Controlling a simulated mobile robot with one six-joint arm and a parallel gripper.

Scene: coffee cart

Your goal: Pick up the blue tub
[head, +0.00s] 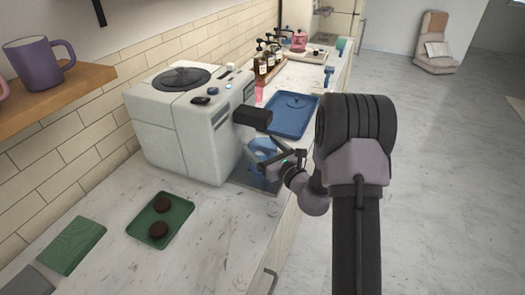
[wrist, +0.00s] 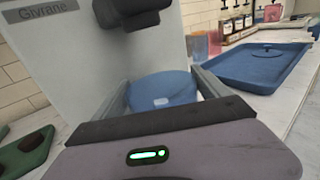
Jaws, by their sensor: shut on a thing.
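The blue tub (head: 263,147) is at the front of the white coffee machine (head: 195,125), below its dark spout (head: 252,116). In the wrist view the round blue tub (wrist: 163,88) is between my two fingers, below the spout. My gripper (head: 268,158) reaches in from the right and is shut on the tub. The fingers hide part of the tub's side, and I cannot tell whether its base touches the dark drip tray (head: 252,182).
A blue tray (head: 290,118) lies on the counter behind the tub. Pump bottles (head: 266,58) stand farther back. A green tray (head: 160,215) with two brown discs lies in front of the machine. The counter at front centre is clear.

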